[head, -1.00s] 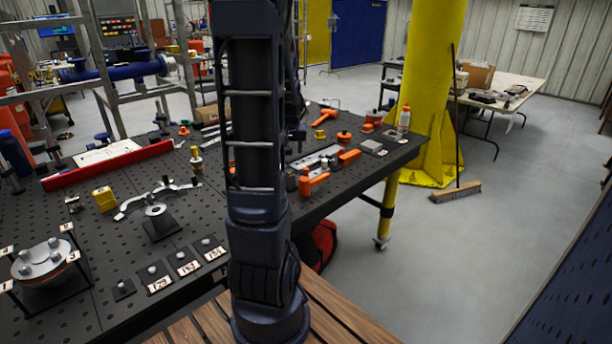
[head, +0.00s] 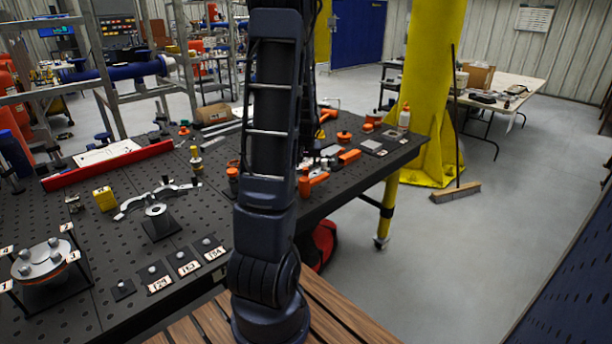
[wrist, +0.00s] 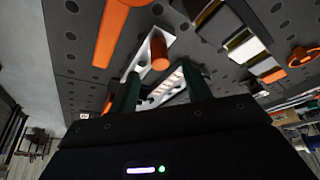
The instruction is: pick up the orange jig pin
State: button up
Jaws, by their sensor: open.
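In the wrist view a short orange cylinder, which looks like the orange jig pin (wrist: 160,50), stands on or beside a pale metal plate (wrist: 139,63). My gripper (wrist: 158,78) is open, with its two dark green fingers apart and nothing between them that I can see. The pin shows just beyond the fingertips, between their lines. It does not look touched. In the head view my arm covers much of the middle of the black table (head: 215,285), and my gripper and the pin cannot be made out clearly there.
Orange clamps (head: 313,184) lie near the table's right edge, and an orange bar (wrist: 110,32) lies left of the pin. Metal blocks (wrist: 245,45) and an orange ring (wrist: 300,57) are to its right. A yellow column (head: 432,90) stands beyond the table.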

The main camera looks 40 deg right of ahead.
aim_at(306, 169)
jog(key=shift+x, duration=2.55)
jog(key=shift+s+a, duration=0.1)
jog(key=shift+a, duration=0.05)
grip_shut()
jog(key=shift+r, duration=0.1)
